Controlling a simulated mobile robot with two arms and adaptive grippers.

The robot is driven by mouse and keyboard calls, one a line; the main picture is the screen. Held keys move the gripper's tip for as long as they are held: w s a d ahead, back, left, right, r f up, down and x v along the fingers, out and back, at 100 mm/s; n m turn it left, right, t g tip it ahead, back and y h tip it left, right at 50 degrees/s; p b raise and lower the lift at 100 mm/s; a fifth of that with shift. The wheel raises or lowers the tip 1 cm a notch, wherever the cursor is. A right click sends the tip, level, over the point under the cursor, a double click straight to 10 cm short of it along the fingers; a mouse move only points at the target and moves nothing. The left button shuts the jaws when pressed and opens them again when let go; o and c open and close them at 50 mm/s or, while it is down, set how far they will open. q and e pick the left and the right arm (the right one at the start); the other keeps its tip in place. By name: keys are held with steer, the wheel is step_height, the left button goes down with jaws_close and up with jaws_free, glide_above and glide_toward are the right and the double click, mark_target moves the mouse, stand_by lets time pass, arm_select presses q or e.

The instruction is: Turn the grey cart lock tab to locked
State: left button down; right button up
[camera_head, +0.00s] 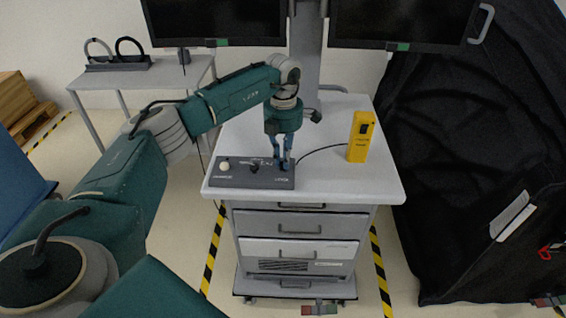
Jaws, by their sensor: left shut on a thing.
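A dark grey control panel (238,182) lies near the front left of the white cart top (330,185). It carries a cream round knob (224,165) at its left and a small dark knob (254,168) near its middle. My left gripper (284,165) points straight down over the right part of the panel. Its blue fingers are shut on a small part there, which appears to be the grey lock tab. The fingers mostly hide the tab, so I cannot tell its turn position. My right gripper is not in view.
A yellow box-shaped device (360,137) stands upright right of the panel, with a black cable running toward the panel. Two monitors (215,22) hang behind the cart. A black draped cover (455,150) fills the right. Striped floor tape (214,255) flanks the drawers.

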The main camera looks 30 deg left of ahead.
arm_select(q)
steer(key=m+b, duration=0.1)
steer(key=m, duration=0.2)
steer(key=shift+w+m, duration=0.15)
steer(key=shift+m, duration=0.15)
steer(key=shift+r+m+b, duration=0.15)
steer(key=shift+m+b, duration=0.25)
steer(key=shift+m, duration=1.1)
steer(key=c, duration=1.8)
jaws_free()
steer(key=shift+o, duration=0.2)
step_height(320, 180, up, 12)
